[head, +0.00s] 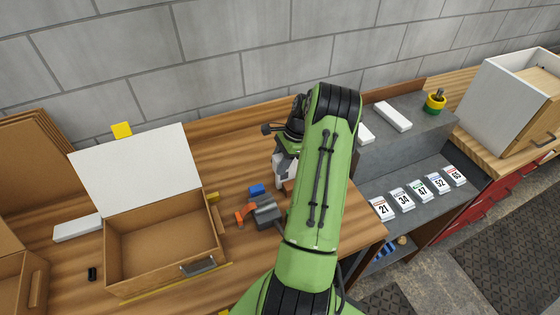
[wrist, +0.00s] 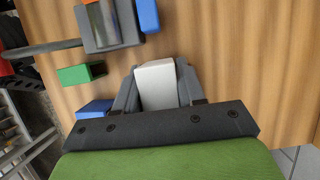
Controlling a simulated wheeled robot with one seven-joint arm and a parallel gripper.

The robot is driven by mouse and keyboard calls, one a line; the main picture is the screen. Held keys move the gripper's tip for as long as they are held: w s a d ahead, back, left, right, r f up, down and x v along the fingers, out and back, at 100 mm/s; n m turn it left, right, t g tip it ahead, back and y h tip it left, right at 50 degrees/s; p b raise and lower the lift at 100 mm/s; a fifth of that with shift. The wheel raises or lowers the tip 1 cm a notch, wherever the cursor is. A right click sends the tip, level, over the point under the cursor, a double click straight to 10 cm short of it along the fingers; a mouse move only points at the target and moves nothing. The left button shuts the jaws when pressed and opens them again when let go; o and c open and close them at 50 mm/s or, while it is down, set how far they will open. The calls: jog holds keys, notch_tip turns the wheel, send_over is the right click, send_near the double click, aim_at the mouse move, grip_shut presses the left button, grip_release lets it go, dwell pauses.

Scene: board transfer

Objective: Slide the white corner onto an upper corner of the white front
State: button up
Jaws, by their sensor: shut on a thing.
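My gripper (wrist: 156,90) is shut on a white block-like piece, which I take for the white corner (wrist: 155,84), held between the two dark fingers in the wrist view. The wood surface shows beyond it. In the head view my green arm partly hides the gripper (head: 284,160), and a patch of white shows there. A white panel, which I take for the white front (head: 140,165), leans upright at the back of an open cardboard box (head: 160,281). My gripper is to the right of it, apart from it. Both upper corners of the panel look bare.
A grey device (head: 265,212) with an orange part and a blue block (head: 257,190) lie between the box and my arm. A white bar (head: 77,228) lies left of the box. A grey shelf with numbered cards (head: 402,199) stands right.

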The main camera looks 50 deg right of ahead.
jog(key=shift+f+b, duration=0.45)
jog(key=shift+f, duration=0.45)
jog(key=o, duration=1.2)
jog(key=p+v, duration=0.1)
jog(key=v, duration=1.5)
jog(key=shift+w+a, duration=0.1)
